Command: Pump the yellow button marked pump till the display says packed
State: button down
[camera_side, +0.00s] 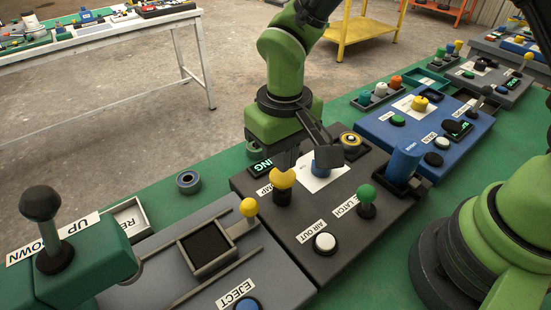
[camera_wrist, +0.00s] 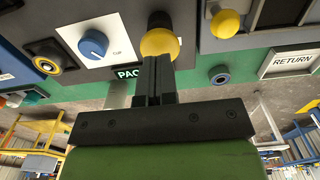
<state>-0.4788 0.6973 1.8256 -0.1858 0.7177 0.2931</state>
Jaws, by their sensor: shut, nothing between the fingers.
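The yellow button (camera_side: 283,179) is a round cap on a dark stem on the dark panel (camera_side: 240,184). It also shows in the wrist view (camera_wrist: 159,42). A label beside it is partly covered, with "MP" readable. My gripper (camera_side: 287,164) is shut and empty, its fingertips right at the yellow cap. In the wrist view the closed fingers (camera_wrist: 155,62) overlap the cap's lower edge; I cannot tell whether they press it. The lit display (camera_side: 262,167) shows "ING" in the side view and "PAC" in the wrist view (camera_wrist: 128,72); the rest is hidden.
The dark panel also holds a blue knob (camera_wrist: 93,43), a green latch lever (camera_side: 366,194), a white air-out button (camera_side: 324,242) and a blue handle (camera_side: 404,160). A grey panel with a yellow-knobbed lever (camera_side: 249,208) adjoins it. A blue ring (camera_side: 188,181) lies on the green table.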

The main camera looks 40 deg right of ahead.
jog(key=shift+f, duration=1.6)
jog(key=shift+r, duration=3.8)
jog(key=s+d+r+m+t+y, duration=0.1)
jog(key=s+d+r+t, duration=0.1)
jog(key=s+d+r, duration=0.3)
jog(key=d+r+m+t+y, duration=0.1)
jog(key=d+r, duration=0.2)
jog(key=r, duration=0.4)
jog(key=s+d+r+m+t, duration=0.2)
jog(key=s+d+r+t, duration=0.1)
jog(key=s, duration=0.6)
jog(key=shift+d+t, duration=0.55)
jog(key=shift+t, duration=0.05)
jog(key=shift+r, duration=0.1)
